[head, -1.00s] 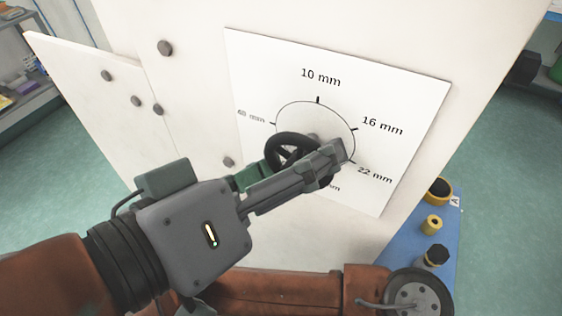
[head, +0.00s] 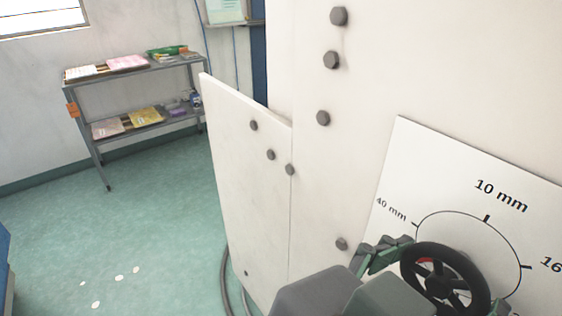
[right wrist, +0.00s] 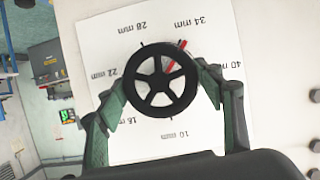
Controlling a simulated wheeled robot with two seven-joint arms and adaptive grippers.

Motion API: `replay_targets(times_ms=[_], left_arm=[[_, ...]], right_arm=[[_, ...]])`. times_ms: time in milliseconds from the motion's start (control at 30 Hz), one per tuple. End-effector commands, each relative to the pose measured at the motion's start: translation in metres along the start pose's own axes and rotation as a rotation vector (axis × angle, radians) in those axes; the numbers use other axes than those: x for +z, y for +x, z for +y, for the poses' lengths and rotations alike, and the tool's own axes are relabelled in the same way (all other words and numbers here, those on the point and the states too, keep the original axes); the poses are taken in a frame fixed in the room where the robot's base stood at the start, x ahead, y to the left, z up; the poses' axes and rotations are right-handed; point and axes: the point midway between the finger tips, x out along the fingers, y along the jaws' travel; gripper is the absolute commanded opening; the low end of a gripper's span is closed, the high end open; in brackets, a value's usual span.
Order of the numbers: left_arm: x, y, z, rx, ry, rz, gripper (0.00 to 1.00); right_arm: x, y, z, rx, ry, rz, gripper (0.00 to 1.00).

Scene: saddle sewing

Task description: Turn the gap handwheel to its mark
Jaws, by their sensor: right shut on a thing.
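The black spoked gap handwheel (head: 466,268) stands at the lower right of the head view, in front of a white dial plate (head: 410,160) with mm marks. In the right wrist view the handwheel (right wrist: 160,84) is central and the dial appears upside down. A red pointer (right wrist: 177,56) behind the wheel points at or very near the 34 mm mark. My right gripper (right wrist: 162,74) is shut on the handwheel, with one finger at each side of the rim. It also shows at the bottom of the head view (head: 446,274), partly cut off. My left gripper is out of view.
A tall white panel (head: 330,190) with several grey bolt heads carries the dial plate. A grey shelf (head: 140,100) with packages stands against the far wall at left. The green floor (head: 140,220) between them is mostly open. Hoses (head: 228,285) run beside the panel's foot.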

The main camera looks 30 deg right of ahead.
Motion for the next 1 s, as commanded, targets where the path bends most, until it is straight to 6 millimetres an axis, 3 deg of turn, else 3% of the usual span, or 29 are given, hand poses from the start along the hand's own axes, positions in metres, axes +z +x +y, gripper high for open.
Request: replay_targets(times_ms=[467,500,733,1000], left_arm=[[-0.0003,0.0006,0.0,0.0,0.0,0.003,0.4],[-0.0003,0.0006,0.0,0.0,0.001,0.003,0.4],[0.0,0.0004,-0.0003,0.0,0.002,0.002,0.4],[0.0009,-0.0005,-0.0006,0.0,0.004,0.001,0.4]], right_arm=[[0.0007,0.0002,-0.0005,-0.007,0.013,-0.002,0.37],[0.0007,0.0002,-0.0005,-0.007,0.012,-0.002,0.63],[0.0004,0.0001,-0.0003,-0.006,0.012,-0.001,0.79],[0.0002,-0.0002,-0.0001,-0.006,0.012,0.0,0.8]])
